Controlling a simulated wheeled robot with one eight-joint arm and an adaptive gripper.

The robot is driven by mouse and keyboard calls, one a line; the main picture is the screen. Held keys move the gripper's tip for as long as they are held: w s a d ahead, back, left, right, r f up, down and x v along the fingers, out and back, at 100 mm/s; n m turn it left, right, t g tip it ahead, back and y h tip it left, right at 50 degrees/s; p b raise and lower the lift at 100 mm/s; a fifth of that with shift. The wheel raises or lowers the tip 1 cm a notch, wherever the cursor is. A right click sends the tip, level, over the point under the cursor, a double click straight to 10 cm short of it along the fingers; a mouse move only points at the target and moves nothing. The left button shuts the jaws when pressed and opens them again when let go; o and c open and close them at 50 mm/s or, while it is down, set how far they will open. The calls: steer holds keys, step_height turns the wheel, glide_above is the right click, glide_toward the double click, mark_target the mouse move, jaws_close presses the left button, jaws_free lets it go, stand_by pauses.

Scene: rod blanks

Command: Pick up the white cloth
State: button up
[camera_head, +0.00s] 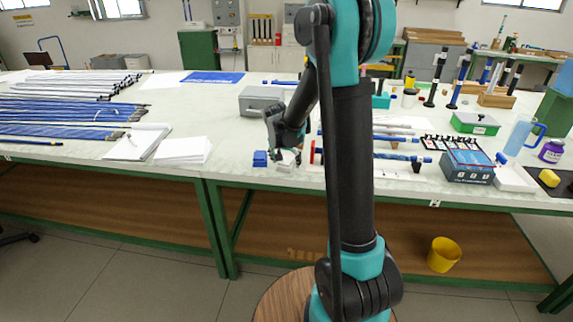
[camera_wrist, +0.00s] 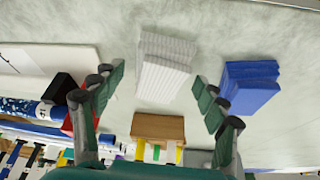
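The white cloth (camera_wrist: 166,62) is a folded, ribbed stack lying on the pale worktop in the wrist view. In the head view the white cloth (camera_head: 286,167) is a small patch near the table's front edge, partly hidden by my gripper (camera_head: 287,156). In the wrist view my gripper (camera_wrist: 158,78) is open, with one green-padded finger on each side of the white cloth's near part. I see a gap between each finger and the cloth. Whether the fingertips are at the cloth's height, I cannot tell.
A folded blue cloth (camera_wrist: 250,86) lies close beside the right finger. A wooden block (camera_wrist: 158,127) shows below the white cloth in the wrist view. A grey box (camera_head: 261,100) stands behind my gripper. White papers (camera_head: 184,150) lie to the left; a blue rod (camera_head: 400,157) lies to the right.

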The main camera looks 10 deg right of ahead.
mark_target(286, 160)
steer(key=c, duration=1)
steer(key=shift+r, duration=0.1)
steer(key=shift+c, duration=0.2)
step_height(286, 160, up, 20)
